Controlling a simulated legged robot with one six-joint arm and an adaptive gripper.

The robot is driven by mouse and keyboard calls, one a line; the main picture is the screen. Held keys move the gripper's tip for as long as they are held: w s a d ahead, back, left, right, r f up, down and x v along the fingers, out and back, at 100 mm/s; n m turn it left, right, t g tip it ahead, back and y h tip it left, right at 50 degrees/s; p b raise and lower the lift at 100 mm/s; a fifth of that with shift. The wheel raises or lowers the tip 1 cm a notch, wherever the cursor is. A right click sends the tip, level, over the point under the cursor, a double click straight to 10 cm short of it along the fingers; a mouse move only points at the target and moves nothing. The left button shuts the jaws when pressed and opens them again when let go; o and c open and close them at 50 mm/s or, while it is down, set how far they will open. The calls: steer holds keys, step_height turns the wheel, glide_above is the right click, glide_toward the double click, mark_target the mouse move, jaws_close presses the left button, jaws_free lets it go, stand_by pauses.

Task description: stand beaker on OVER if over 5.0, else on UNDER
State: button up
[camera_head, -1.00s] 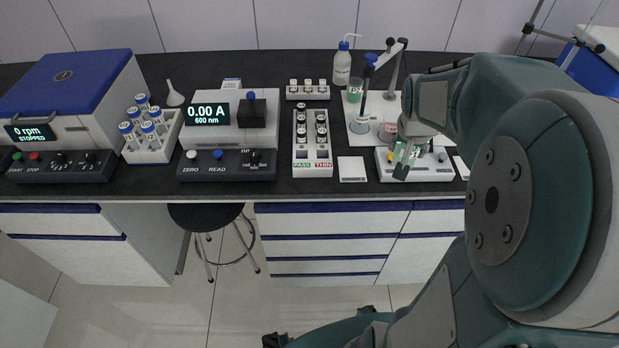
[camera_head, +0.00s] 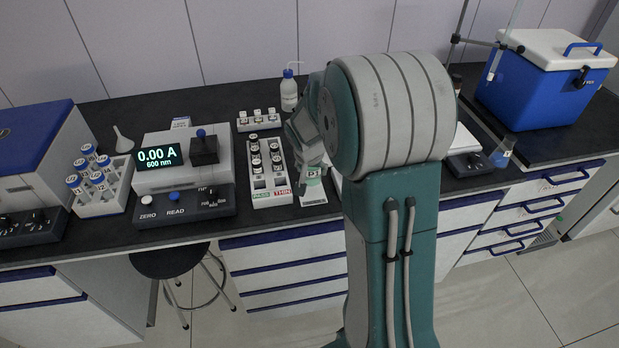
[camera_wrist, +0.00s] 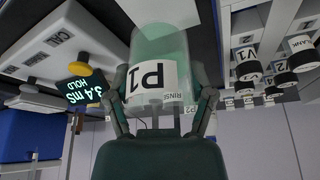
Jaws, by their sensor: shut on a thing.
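My gripper (camera_head: 312,166) is shut on a greenish clear beaker (camera_head: 313,178) labelled P1. The beaker fills the middle of the wrist view (camera_wrist: 158,60), between the two fingers. In the head view it is at the white card (camera_head: 313,197) right of the vial rack; I cannot tell whether it touches the card. The card's lettering is too small to read. The meter display (camera_wrist: 85,90) in the wrist view appears to read 3.4 mS with HOLD. My arm hides the bench to the right of the card, so no second card shows clearly.
The vial rack (camera_head: 286,198) marked PASS and THIN stands close on the left. Further left is the photometer (camera_head: 181,175) showing 0.00 A. A wash bottle (camera_head: 289,92) stands behind. A blue cooler (camera_head: 545,85) and a flask (camera_head: 502,152) are at the right.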

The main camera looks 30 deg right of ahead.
mark_target(311, 178)
steer(key=shift+w+d+f, duration=0.1)
steer(key=shift+w+f, duration=0.05)
steer(key=shift+f, duration=0.15)
step_height(311, 178, down, 3)
steer(key=shift+w+f, duration=0.1)
steer(key=shift+a+f, duration=0.15)
steer(key=shift+a, duration=0.05)
steer(key=o, duration=1.2)
steer(key=shift+o, duration=0.2)
steer(key=shift+d, duration=0.15)
